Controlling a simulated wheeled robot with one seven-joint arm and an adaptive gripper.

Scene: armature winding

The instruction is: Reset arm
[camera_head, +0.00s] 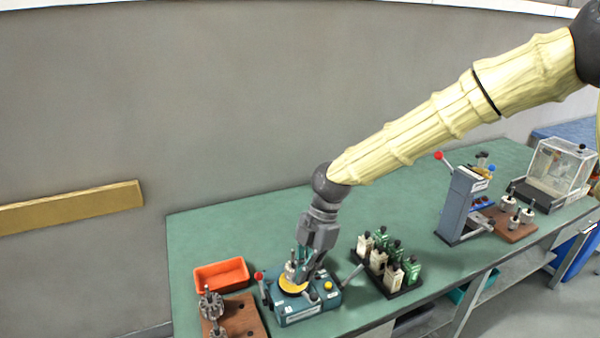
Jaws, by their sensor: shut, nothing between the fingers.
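My arm reaches in from the upper right, in its cream sleeve, down to the green workbench (262,220). My gripper (299,277) is shut and points down over the teal fixture (308,306). The fixture has a yellow disc (292,287), a red-knobbed lever at its left and a lever at its right. A grey metal part stands at the middle of the disc, right at my fingertips. The fingers partly hide it, and I cannot tell whether they touch it.
An orange bin (222,275) and a brown board (241,318) with metal armatures are left of the fixture. A black tray (391,281) of white and green items is to its right. Farther right stand a grey press (456,206) and a clear box (559,168). The bench's back strip is clear.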

